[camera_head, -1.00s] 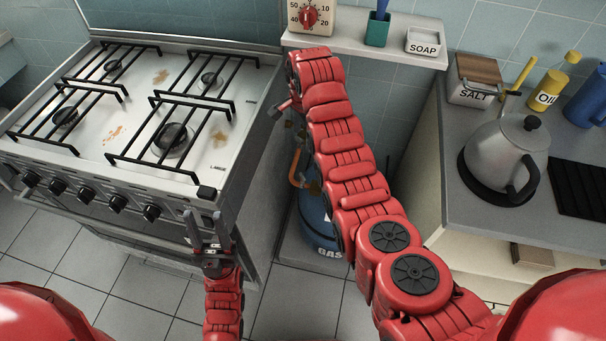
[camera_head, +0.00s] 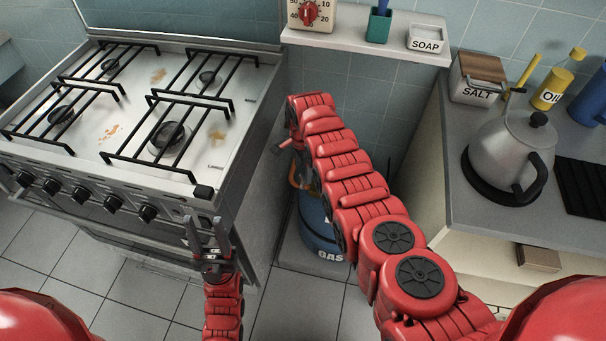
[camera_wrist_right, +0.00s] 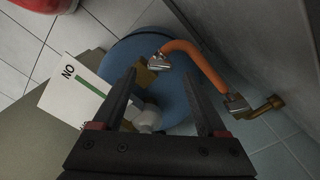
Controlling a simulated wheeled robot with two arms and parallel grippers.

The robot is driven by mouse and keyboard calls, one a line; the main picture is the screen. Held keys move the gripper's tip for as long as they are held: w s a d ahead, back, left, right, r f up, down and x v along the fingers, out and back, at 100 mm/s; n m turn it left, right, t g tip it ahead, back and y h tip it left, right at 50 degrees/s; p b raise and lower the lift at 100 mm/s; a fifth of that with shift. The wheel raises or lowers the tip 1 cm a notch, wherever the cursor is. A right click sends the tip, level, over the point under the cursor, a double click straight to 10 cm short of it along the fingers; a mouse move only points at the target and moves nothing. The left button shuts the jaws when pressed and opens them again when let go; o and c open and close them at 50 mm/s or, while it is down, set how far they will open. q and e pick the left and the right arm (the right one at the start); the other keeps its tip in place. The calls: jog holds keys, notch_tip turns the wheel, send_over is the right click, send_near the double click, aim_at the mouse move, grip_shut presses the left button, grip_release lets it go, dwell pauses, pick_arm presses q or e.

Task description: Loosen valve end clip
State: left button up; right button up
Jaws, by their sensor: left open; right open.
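The orange hose (camera_wrist_right: 200,65) runs from the blue gas bottle (camera_wrist_right: 175,103) to a brass pipe (camera_wrist_right: 265,106) at the wall. A metal clip sits on the valve end of the hose (camera_wrist_right: 158,61); another metal clip sits at the pipe end (camera_wrist_right: 237,103). My right gripper (camera_wrist_right: 159,76) is open and empty above the bottle, the valve-end clip showing between and just beyond its fingertips. In the head view my right arm hides most of the hose and the bottle top; the bottle (camera_head: 322,240) shows below it. My left gripper (camera_head: 207,222) is open and empty before the stove.
A white card (camera_wrist_right: 75,92) marked "NO" lies beside the bottle. The stove (camera_head: 130,130) stands left of the bottle and the counter (camera_head: 480,215) with the kettle (camera_head: 508,155) right. A shelf (camera_head: 350,42) with timer and soap hangs above. The gap around the bottle is narrow.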

aim_at(302, 180)
jog(key=shift+f+b, duration=1.15)
jog(key=shift+f, duration=0.35)
grip_shut()
